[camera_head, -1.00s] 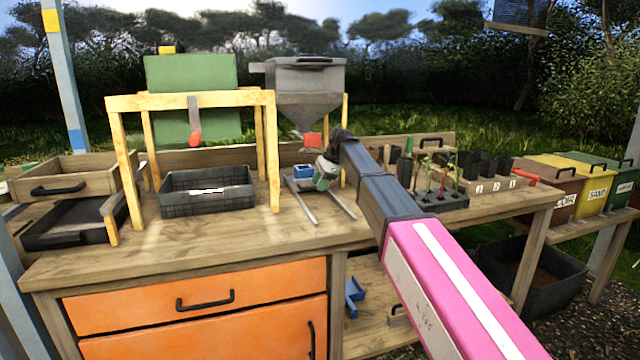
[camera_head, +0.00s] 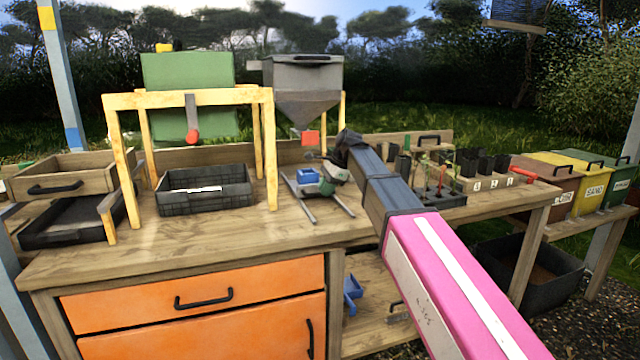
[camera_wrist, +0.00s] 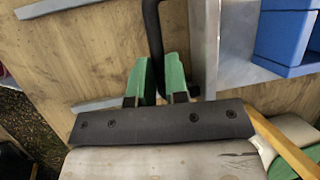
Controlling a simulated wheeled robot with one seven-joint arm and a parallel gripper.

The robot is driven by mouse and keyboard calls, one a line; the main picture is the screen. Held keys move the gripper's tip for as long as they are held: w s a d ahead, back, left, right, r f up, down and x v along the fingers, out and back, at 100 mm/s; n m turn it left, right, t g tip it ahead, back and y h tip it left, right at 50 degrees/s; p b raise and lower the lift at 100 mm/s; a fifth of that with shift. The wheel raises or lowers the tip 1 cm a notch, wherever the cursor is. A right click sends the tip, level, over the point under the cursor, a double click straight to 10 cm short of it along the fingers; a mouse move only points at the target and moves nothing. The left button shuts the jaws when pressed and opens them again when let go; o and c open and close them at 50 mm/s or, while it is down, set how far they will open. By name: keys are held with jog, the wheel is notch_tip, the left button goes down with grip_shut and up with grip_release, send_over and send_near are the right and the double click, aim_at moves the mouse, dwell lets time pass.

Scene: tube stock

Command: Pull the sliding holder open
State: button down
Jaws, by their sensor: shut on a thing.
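The sliding holder (camera_head: 294,181) is a grey metal slide on two rails under the grey hopper (camera_head: 303,85). It carries a blue block-like cup (camera_head: 309,175). In the wrist view, the holder's grey metal edge (camera_wrist: 204,50) and the blue cup (camera_wrist: 283,38) lie right of my gripper. My gripper (camera_wrist: 158,78) has green fingertips closed around a black bar handle (camera_wrist: 153,30). In the head view my gripper (camera_head: 328,186) is at the holder's right side, and my arm partly covers that area.
A black crate (camera_head: 205,190) stands left under a yellow wooden frame (camera_head: 190,97). Potted seedlings (camera_head: 437,180) stand right of my arm. The bench top (camera_head: 240,240) in front of the rails is clear. Orange drawers (camera_head: 200,300) are below.

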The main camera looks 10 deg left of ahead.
jog(key=s+d, duration=0.2)
jog(key=s, duration=0.2)
jog(key=s+d, duration=0.3)
jog(key=s, duration=0.1)
jog(key=s+d, duration=0.3)
jog(key=s, duration=0.2)
jog(key=c, duration=1.1)
grip_release()
jog(key=v, duration=1.1)
jog(key=shift+s, duration=0.1)
